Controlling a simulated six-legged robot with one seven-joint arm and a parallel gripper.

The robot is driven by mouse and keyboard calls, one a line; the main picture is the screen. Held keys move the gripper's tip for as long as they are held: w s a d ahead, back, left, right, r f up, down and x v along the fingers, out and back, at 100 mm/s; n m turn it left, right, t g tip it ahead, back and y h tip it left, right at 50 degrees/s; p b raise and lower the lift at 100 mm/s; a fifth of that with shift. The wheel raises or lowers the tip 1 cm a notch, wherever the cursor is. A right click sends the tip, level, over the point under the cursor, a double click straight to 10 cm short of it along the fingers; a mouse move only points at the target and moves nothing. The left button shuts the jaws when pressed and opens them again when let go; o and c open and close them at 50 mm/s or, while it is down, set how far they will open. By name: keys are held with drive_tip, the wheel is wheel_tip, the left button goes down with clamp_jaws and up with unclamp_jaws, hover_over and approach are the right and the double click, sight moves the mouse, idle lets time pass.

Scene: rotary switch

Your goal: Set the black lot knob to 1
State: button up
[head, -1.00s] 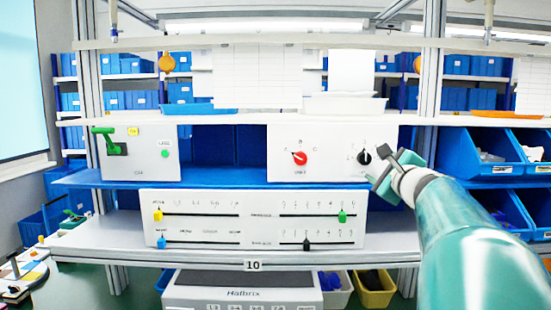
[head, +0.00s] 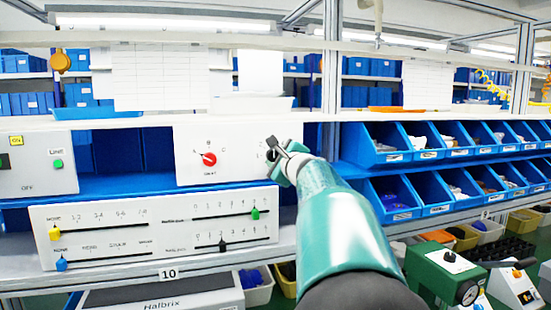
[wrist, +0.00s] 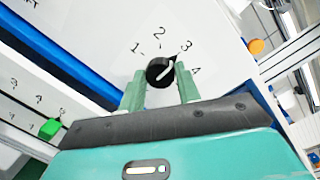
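The black lot knob (wrist: 160,72) shows in the wrist view on a white panel, with the marks 1, 2, 3 and 4 around it. Its white pointer line slants up and right, towards the 3. My gripper (wrist: 159,70) is open, with one green finger on each side of the knob. I cannot tell whether either finger touches it. In the head view my gripper (head: 281,150) is at the right end of the white panel (head: 240,170) and hides most of the knob there.
A red knob (head: 209,159) sits left on the same panel. A slider panel (head: 150,232) with yellow, blue, green and black sliders stands below. A box with a green switch (head: 58,163) is at far left. Blue bins (head: 400,205) fill the shelves to the right.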

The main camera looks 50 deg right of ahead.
drive_tip(key=shift+n, duration=0.3)
drive_tip(key=shift+c, duration=0.2)
drive_tip(key=n, duration=0.7)
drive_tip(key=shift+a+n+g, duration=0.1)
drive_tip(key=shift+n+g, duration=0.2)
drive_tip(key=shift+g, duration=0.1)
drive_tip(key=n, duration=0.4)
drive_tip(key=shift+f+g, duration=0.1)
drive_tip(key=shift+g, duration=0.2)
drive_tip(key=n+h, duration=0.1)
drive_tip(key=n, duration=0.3)
drive_tip(key=shift+n+g, duration=0.3)
drive_tip(key=o, duration=1)
